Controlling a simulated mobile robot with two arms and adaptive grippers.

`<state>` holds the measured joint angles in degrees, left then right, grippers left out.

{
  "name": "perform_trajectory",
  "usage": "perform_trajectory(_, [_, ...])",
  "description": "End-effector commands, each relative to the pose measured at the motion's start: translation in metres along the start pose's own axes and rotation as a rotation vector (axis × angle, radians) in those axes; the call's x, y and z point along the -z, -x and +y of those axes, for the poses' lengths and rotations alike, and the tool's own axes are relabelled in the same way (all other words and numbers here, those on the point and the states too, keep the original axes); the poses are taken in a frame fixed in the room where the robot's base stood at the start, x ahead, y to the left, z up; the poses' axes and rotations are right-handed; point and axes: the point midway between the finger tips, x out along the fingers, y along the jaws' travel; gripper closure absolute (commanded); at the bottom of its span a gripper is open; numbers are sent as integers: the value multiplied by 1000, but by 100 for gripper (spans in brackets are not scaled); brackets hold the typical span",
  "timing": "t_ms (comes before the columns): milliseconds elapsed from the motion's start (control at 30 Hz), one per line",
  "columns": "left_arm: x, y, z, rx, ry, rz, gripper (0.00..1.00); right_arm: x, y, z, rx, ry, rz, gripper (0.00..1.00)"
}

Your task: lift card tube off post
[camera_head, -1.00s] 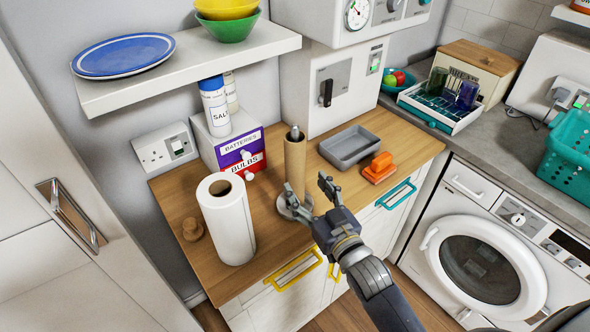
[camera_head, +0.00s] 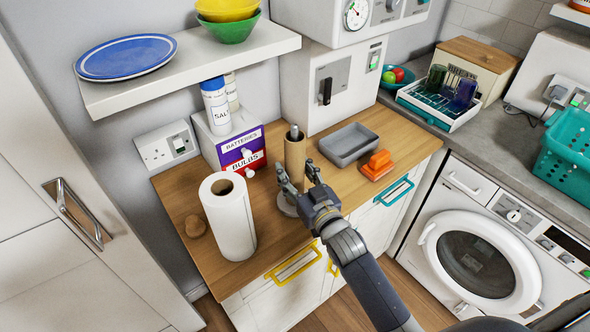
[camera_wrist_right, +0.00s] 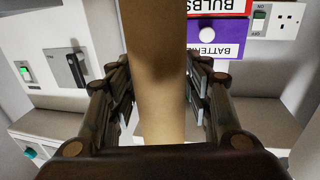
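The brown card tube (camera_head: 294,153) stands upright on a post, whose dark tip (camera_head: 294,130) shows above the tube's top. The post's round metal base (camera_head: 286,206) is partly hidden behind my gripper. My right gripper (camera_head: 297,174) is open, with its fingers on either side of the tube. In the right wrist view the tube (camera_wrist_right: 161,95) runs between the two sets of fingers, with a narrow gap on each side. My left gripper is not in view.
A white paper roll (camera_head: 232,222) stands left of the tube on the wooden top, beside a small round wooden piece (camera_head: 195,226). A grey tray (camera_head: 348,144) and an orange item (camera_head: 377,165) lie to the right. The batteries-and-bulbs box (camera_head: 239,150) is behind, and a shelf (camera_head: 190,65) overhangs at the left.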

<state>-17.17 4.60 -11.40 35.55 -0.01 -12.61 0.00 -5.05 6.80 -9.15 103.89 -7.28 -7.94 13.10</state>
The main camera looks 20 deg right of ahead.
Motion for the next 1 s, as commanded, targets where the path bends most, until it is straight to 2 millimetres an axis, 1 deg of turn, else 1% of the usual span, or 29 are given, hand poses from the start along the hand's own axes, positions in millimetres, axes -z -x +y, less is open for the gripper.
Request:
perform_trajectory(67, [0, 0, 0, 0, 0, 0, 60, 0, 0, 0, 0, 0, 0, 74])
perform_trajectory(400, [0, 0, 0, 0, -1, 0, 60, 0, 0, 0, 0, 0, -1, 74])
perform_trajectory(567, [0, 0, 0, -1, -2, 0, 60, 6, 0, 0, 0, 1, 1, 74])
perform_trajectory(667, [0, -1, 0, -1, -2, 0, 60, 17, 0, 0, 0, 1, 3, 74])
perform_trajectory(767, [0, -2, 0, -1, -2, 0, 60, 34, 0, 0, 1, 1, 5, 74])
perform_trajectory(867, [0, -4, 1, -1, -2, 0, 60, 58, 0, 0, 1, 2, 8, 74])
perform_trajectory(1000, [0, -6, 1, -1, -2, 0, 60, 94, 0, 0, 1, 2, 8, 74])
